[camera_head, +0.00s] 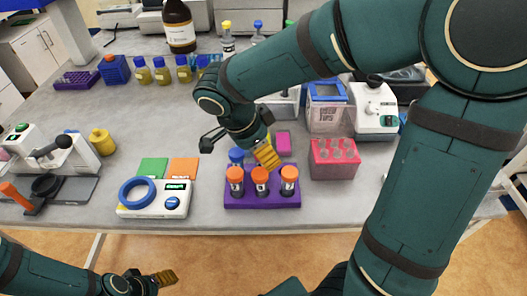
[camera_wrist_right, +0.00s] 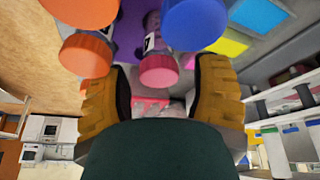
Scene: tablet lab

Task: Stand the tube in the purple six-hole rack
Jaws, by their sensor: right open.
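The purple rack (camera_head: 262,200) stands near the table's front edge. Orange-capped tubes (camera_head: 260,175) fill its front row, and a blue-capped tube (camera_head: 236,155) shows behind at the left. The right wrist view shows a pink-capped tube (camera_wrist_right: 158,70) between orange caps (camera_wrist_right: 86,55) and a blue cap (camera_wrist_right: 195,22), by the purple rack (camera_wrist_right: 130,30). My right gripper (camera_head: 267,156) is over the rack's back side, hiding part of it. Its fingers (camera_wrist_right: 157,95) are open, with the pink cap just beyond their tips. My left gripper (camera_head: 165,278) is low, before the table; its opening is unclear.
A white device with a blue ring (camera_head: 138,191) stands left of the rack. A red rack (camera_head: 335,158) stands to the right. A pink pad (camera_head: 284,144) lies behind the purple rack. Several bottles (camera_head: 162,72) stand farther back. The table's middle left is clear.

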